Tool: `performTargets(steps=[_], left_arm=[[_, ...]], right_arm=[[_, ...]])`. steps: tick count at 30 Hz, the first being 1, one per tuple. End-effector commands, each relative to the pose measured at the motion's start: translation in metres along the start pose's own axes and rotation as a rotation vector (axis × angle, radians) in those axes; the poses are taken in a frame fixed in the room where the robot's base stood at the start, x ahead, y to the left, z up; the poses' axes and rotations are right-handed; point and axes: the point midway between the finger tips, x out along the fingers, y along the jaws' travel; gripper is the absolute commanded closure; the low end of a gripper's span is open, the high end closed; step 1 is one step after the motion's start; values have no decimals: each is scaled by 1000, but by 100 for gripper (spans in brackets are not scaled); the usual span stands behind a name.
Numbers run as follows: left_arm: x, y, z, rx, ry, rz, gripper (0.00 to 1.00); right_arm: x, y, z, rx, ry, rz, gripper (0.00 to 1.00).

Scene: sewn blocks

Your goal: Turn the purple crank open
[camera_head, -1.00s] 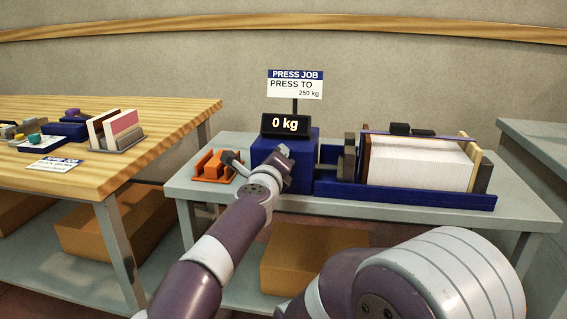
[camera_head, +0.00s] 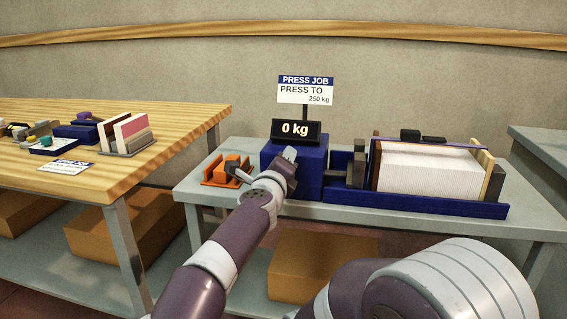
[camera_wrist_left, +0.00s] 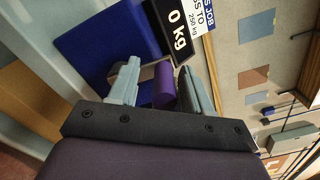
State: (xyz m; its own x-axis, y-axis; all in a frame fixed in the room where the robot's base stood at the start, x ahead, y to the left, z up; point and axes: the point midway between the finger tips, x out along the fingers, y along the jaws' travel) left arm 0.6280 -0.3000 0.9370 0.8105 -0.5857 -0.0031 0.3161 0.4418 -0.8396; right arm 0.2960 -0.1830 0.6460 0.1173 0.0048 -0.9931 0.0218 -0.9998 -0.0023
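The purple crank shows in the left wrist view as a purple cylinder (camera_wrist_left: 164,84) between my left gripper's fingers. It is hidden behind my gripper and wrist in the head view. My left gripper (camera_wrist_left: 162,88) is open, one finger on each side of the cylinder, with a visible gap on at least one side. In the head view the left gripper (camera_head: 264,165) is in front of the blue press box (camera_head: 312,180). The display (camera_head: 296,132) on the box reads 0 kg. My right gripper is out of view; only that arm's links show at the lower right.
The press has a blue tray (camera_head: 415,206) holding a white stack (camera_head: 430,170). An orange block in a holder (camera_head: 228,170) stands left of the box, close to my left finger. A sign (camera_head: 306,90) reads press to 250 kg. A wooden table (camera_head: 150,120) stands at the left.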

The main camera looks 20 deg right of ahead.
Motion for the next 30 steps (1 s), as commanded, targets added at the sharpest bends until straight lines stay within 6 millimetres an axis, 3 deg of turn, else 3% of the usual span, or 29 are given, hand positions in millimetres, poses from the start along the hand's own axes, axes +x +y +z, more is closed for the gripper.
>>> performTargets(steps=[8,13,24,30], left_arm=[[-1,-1,-1,0,0,-3,52],[-14,2,-3,-1,-1,-5,52],[-77,4,-4,-1,0,-5,52],[-113,1,-1,0,0,-3,52]], right_arm=[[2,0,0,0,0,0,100],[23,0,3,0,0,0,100],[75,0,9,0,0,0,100],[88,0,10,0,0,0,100]])
